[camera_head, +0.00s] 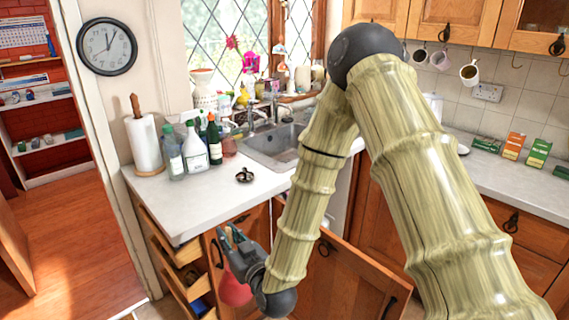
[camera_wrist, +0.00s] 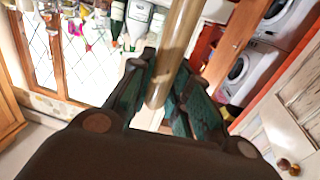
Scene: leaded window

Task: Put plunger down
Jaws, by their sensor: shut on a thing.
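My gripper (camera_head: 232,240) is low in front of the counter's left end, beside the open cupboard. In the wrist view its green-padded fingers (camera_wrist: 163,85) are closed around a round wooden handle (camera_wrist: 178,45), the plunger's. The handle's near end shows between the fingers, and the rest runs off the top edge of that view. In the head view a red-pink rounded part (camera_head: 235,290), seemingly the plunger's cup, shows just below my gripper, partly hidden by it. Whether the cup touches anything cannot be told.
The white counter (camera_head: 185,205) holds bottles (camera_head: 195,150), a paper towel roll (camera_head: 146,145) and a small dark metal object (camera_head: 244,175). Open drawers (camera_head: 175,250) stand left of my gripper, and an open cupboard door (camera_head: 345,280) stands right. Wooden floor (camera_head: 85,240) is clear at left.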

